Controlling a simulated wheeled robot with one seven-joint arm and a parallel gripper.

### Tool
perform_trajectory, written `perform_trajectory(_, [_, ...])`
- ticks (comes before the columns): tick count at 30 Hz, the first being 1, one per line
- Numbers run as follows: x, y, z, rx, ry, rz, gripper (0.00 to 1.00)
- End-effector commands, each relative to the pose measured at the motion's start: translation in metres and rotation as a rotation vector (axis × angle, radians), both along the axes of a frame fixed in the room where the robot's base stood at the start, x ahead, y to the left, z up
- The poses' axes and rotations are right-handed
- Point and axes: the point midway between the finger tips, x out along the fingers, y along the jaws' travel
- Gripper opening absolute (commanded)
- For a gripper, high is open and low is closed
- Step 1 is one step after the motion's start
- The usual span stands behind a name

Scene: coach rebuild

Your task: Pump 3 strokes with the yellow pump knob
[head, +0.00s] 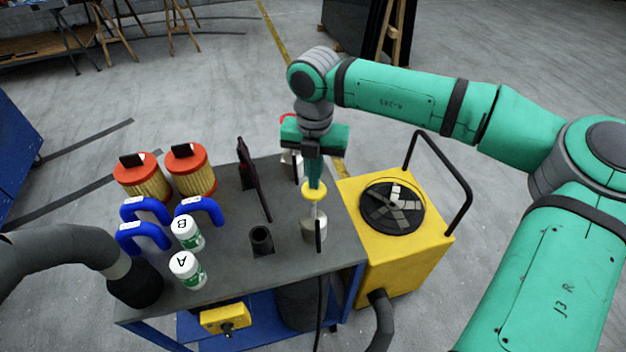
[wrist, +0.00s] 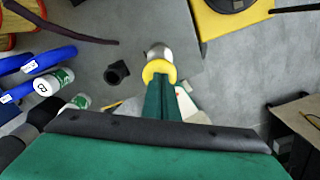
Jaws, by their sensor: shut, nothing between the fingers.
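The yellow pump knob (head: 314,191) tops a grey metal pump body (head: 313,228) near the right edge of the cart top. My gripper (head: 314,184) points down directly over the knob, fingers together with nothing between them. Its fingertips appear to be at the knob's top; I cannot tell whether they touch. In the wrist view the yellow knob (wrist: 159,71) shows just beyond the closed green fingers (wrist: 163,92), with part of the metal pump body (wrist: 158,52) behind it.
The grey cart top (head: 220,280) holds red-capped filters (head: 190,169), blue hoses (head: 147,209), white bottles (head: 187,270) and a black cup (head: 261,240). A yellow machine (head: 400,255) with a fan and black handle stands at the right. A thin dark rod rises beside the pump.

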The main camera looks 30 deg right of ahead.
Motion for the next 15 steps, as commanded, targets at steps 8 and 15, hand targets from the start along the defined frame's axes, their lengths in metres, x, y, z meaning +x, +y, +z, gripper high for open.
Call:
perform_trajectory(8, [-0.001,0.001,-0.018,0.003,0.004,0.002,0.00])
perform_trajectory(15, [-0.001,0.001,-0.033,0.003,0.005,0.002,0.00])
